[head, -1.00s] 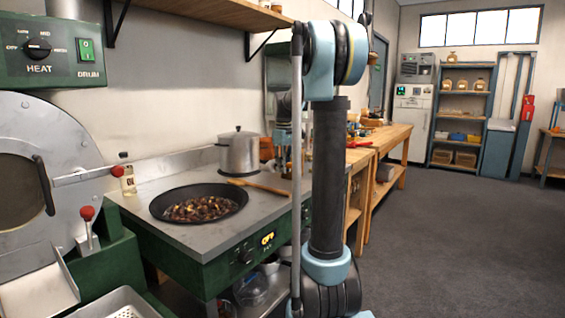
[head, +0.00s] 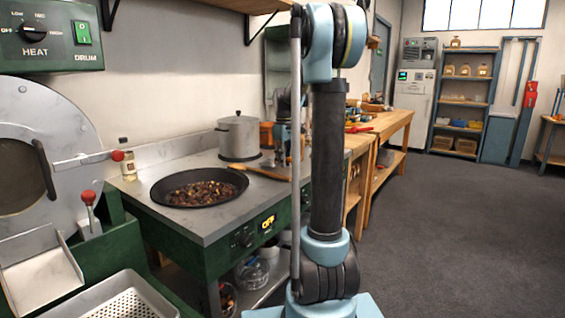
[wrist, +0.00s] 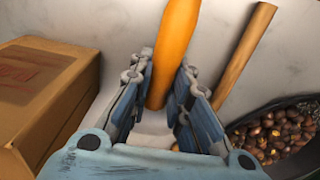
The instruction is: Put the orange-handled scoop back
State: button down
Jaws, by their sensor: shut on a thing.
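The scoop's orange handle (wrist: 178,40) stands between the fingers of my gripper (wrist: 162,78) in the wrist view. My gripper is shut on this handle. The scoop's bowl is not clearly visible there, and a pale surface shows below the handle. In the head view my gripper (head: 283,132) is small, partly behind my arm, over the back right of the steel cooktop near the pot. I cannot make out the scoop in that view.
A cardboard box (wrist: 45,85) is close on the left in the wrist view. A wooden utensil (wrist: 243,58) and the chestnut pan (wrist: 232,133) lie to the right. The head view shows a lidded pot (head: 238,138) on the cooktop (head: 200,225) and clear floor at right.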

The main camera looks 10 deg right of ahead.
jog(key=shift+f, duration=0.4)
jog(key=c, duration=1.4)
grip_release()
jog(key=shift+r, duration=0.1)
notch_tip(320, 180, up, 11)
jog(key=s+f+m+t, duration=0.15)
jog(key=s+f, duration=0.25)
jog(key=s, duration=0.7)
jog(key=s+f+m+g, duration=0.1)
jog(key=s+f+m, duration=0.25)
jog(key=s, duration=0.65)
jog(key=s+f+m, duration=0.1)
jog(key=s+f, duration=0.4)
jog(key=f, duration=0.1)
jog(key=s+f+m+t, duration=0.1)
jog(key=s+f, duration=0.4)
jog(key=s, duration=0.1)
jog(key=s+f+m, duration=0.1)
jog(key=s+f, duration=0.4)
jog(key=f, duration=0.1)
jog(key=shift+s+a+f+m+t, duration=0.1)
jog(key=shift+s+f+m+t, duration=0.2)
jog(key=shift+s+m, duration=0.1)
